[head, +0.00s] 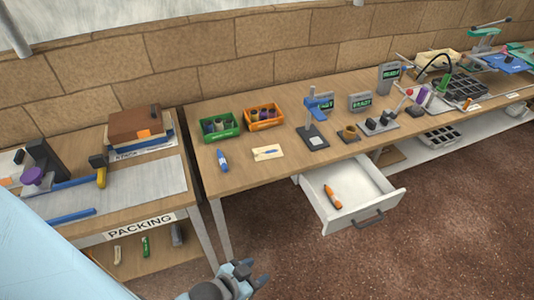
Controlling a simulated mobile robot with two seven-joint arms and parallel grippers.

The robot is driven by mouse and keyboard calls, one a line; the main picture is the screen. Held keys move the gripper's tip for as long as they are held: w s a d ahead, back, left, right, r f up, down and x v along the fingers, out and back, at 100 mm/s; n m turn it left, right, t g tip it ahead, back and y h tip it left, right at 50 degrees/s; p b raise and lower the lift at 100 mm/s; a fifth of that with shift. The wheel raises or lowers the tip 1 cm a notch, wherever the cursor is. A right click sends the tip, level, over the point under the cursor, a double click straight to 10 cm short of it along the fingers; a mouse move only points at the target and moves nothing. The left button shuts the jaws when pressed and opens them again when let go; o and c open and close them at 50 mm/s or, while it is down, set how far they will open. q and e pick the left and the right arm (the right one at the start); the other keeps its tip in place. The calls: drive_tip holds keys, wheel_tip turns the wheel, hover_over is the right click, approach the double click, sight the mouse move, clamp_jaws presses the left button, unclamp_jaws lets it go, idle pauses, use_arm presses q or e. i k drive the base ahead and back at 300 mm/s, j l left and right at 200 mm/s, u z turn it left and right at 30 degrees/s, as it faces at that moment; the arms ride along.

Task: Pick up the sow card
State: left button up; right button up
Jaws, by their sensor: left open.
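A small cream card (267,152) with a blue mark lies flat on the wooden bench, in front of the green and orange bins. It is the only loose card I can make out on this bench, and its print is too small to read. My left gripper (254,275) is open at the bottom of the head view, in front of the bench and well away from the card. My right gripper is not in view.
A blue bottle-like item (222,160) lies left of the card. A green bin (230,133) and an orange bin (275,124) stand behind it. A black-and-blue stand (313,138) is to its right. An open drawer (318,215) holding an orange item juts out at the front.

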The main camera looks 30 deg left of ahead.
sight(265, 152)
drive_tip(key=u, duration=1.15)
drive_tip(key=i+j+u, duration=0.45)
drive_tip(key=i+j, duration=0.25)
drive_tip(key=i, duration=0.1)
